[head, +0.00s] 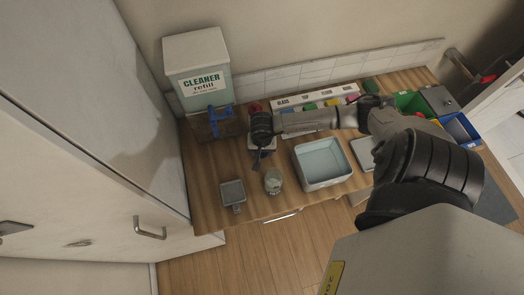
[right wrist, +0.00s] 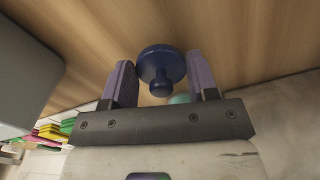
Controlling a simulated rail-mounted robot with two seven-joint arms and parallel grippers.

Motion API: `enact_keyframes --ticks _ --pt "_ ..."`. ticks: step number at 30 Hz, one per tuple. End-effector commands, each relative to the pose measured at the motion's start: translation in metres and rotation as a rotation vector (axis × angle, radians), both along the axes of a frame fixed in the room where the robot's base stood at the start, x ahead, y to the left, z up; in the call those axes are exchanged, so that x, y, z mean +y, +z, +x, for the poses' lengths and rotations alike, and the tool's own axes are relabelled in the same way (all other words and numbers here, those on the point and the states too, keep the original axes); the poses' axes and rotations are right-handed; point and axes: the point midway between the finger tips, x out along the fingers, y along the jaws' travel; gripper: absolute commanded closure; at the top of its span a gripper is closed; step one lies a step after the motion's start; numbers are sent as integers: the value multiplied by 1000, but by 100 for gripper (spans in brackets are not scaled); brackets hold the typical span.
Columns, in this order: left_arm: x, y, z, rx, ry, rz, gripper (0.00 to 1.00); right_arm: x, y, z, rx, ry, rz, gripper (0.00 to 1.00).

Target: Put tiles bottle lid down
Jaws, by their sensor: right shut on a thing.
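A dark blue lid (right wrist: 161,66) with a round disc and a small knob sits between the fingers of my right gripper (right wrist: 161,80) in the right wrist view. The gripper is shut on it. In the head view my right gripper (head: 261,152) reaches left over the wooden counter, above its middle-left part. Only a little dark blue shows under it there, and I cannot tell the lid's height above the counter. I cannot make out which bottle is the tiles one. My left gripper is not in view.
A labelled rack (head: 318,97) with coloured items stands along the back wall. A cleaner refill tank (head: 199,84) with a blue tap (head: 220,121) is at the back left. A pale basin (head: 322,162), a jar (head: 273,181) and a small grey tray (head: 232,194) stand near the front.

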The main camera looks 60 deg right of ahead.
Motion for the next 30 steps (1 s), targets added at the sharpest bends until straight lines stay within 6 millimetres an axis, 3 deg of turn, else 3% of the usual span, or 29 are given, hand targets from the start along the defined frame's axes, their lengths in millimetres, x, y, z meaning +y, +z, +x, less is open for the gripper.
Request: enact_keyframes --ticks 4,17,18,25,30 --pt "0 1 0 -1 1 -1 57 0 -11 -1 1 -1 0 68" --pt "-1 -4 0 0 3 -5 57 0 -17 0 -1 1 -2 68" --pt "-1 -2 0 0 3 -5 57 0 -15 0 -1 0 0 43" --pt "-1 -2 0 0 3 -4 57 0 -15 0 0 0 -1 21" --pt "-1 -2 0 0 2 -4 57 0 -15 0 0 0 -1 21"
